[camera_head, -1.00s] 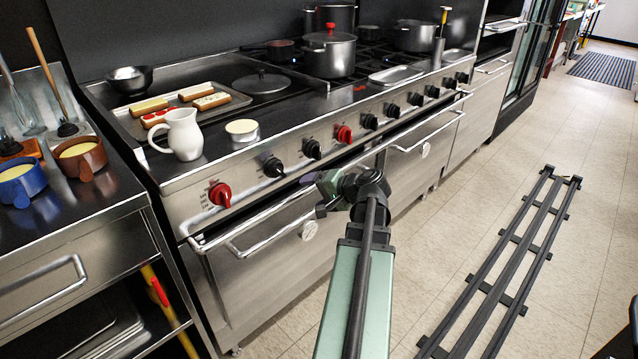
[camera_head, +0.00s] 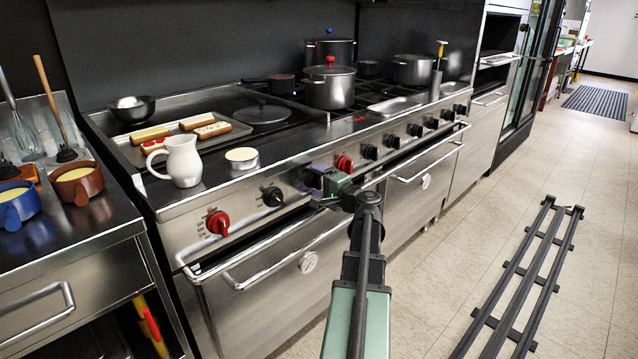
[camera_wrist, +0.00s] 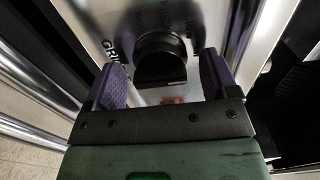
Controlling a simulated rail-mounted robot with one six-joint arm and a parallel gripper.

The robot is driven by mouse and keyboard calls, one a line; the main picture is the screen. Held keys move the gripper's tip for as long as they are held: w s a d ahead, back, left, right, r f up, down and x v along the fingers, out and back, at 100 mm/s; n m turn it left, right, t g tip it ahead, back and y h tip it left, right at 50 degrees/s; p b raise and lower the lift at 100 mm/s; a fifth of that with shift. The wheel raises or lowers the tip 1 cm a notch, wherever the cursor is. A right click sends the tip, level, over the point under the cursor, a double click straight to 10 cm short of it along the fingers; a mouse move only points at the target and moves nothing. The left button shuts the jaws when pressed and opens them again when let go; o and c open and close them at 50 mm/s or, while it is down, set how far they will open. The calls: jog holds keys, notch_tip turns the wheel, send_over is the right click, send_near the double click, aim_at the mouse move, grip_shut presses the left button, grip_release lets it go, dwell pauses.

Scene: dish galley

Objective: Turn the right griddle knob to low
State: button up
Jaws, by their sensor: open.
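A black knob (camera_wrist: 160,58) sits on the steel front panel, with the letters "GRI" readable beside it in the wrist view. In the head view this knob (camera_head: 313,179) is partly hidden by my gripper (camera_head: 322,184). My gripper, seen in the wrist view (camera_wrist: 160,82), is open, with one purple finger on each side of the knob's lower part. I cannot tell whether the fingers touch it. The knob's pointer and setting marks are too dark or small to read.
A red knob (camera_head: 218,222) and a black knob (camera_head: 272,196) are left of my gripper; another red knob (camera_head: 344,163) is close on its right. An oven handle (camera_head: 290,252) runs below the panel. A white pitcher (camera_head: 183,161) stands above on the range.

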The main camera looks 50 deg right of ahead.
jog(key=shift+w, duration=0.1)
jog(key=shift+c, duration=0.2)
jog(key=c, duration=0.9)
jog(key=shift+o, duration=0.2)
jog(key=shift+n, duration=3.2)
jog(key=o, duration=0.9)
